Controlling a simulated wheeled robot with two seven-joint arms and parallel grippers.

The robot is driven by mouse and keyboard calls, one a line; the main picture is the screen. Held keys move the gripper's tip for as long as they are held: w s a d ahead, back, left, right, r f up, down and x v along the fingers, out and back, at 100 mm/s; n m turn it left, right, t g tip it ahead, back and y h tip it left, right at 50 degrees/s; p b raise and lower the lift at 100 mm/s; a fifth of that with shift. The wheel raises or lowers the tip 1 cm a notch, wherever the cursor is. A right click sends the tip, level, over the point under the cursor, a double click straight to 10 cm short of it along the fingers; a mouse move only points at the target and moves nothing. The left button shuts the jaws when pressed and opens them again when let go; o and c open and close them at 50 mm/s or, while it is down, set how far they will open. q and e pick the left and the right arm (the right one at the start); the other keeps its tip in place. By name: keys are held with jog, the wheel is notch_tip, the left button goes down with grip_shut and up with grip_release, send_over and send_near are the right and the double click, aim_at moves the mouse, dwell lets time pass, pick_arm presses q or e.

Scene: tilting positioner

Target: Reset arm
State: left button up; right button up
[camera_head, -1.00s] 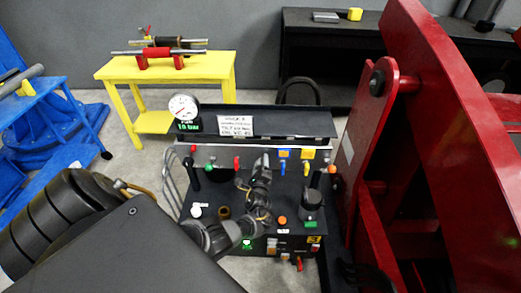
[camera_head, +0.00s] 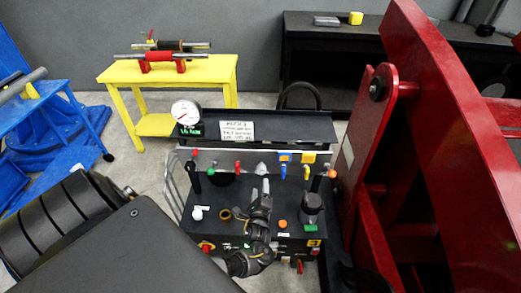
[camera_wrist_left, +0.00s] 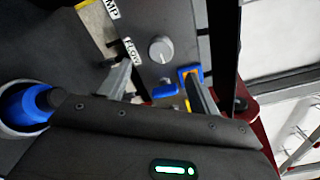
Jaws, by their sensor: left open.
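My left gripper (camera_head: 262,168) reaches over the black control panel (camera_head: 228,228), pointing away toward its back row of valves. In the left wrist view its two fingers (camera_wrist_left: 162,88) stand apart with nothing gripped between them. A grey round knob (camera_wrist_left: 161,49) on the panel face and a blue handle (camera_wrist_left: 188,73) appear beyond the fingers; I cannot tell whether a finger touches the handle. In the head view a blue valve handle (camera_head: 284,157) is right of the gripper and a red one (camera_head: 238,167) left of it. My right gripper is not in view.
A pressure gauge (camera_head: 186,112) and a white sign (camera_head: 237,131) stand at the panel's back. The large red machine (camera_head: 450,140) blocks the right side. A yellow table (camera_head: 215,75) with rollers stands behind left, a blue one (camera_head: 40,110) at far left.

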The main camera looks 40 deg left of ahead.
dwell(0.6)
pick_arm(q)
jog(key=s+d+f+n+g+h, duration=0.3)
jog(key=s+f+n+h, duration=0.15)
jog(key=f, duration=0.65)
jog(key=s+d+f+n+g+h, duration=0.35)
jog(key=s+f+n, duration=0.25)
jog(key=f, duration=0.5)
jog(key=s+d+f+n+g+h, duration=0.1)
jog(key=s+f, duration=0.3)
jog(key=s, duration=0.7)
jog(key=s+d+f+n+g+h, duration=0.1)
jog(key=s+d+f+g, duration=0.1)
jog(key=s, duration=1)
jog(key=s+d+f+n+g, duration=0.1)
jog(key=s+f+g, duration=0.3)
jog(key=s, duration=0.7)
notch_tip(320, 180, down, 2)
jog(key=shift+s+d+n+h, duration=0.15)
jog(key=shift+d+n+h, duration=0.25)
jog(key=shift+d, duration=0.35)
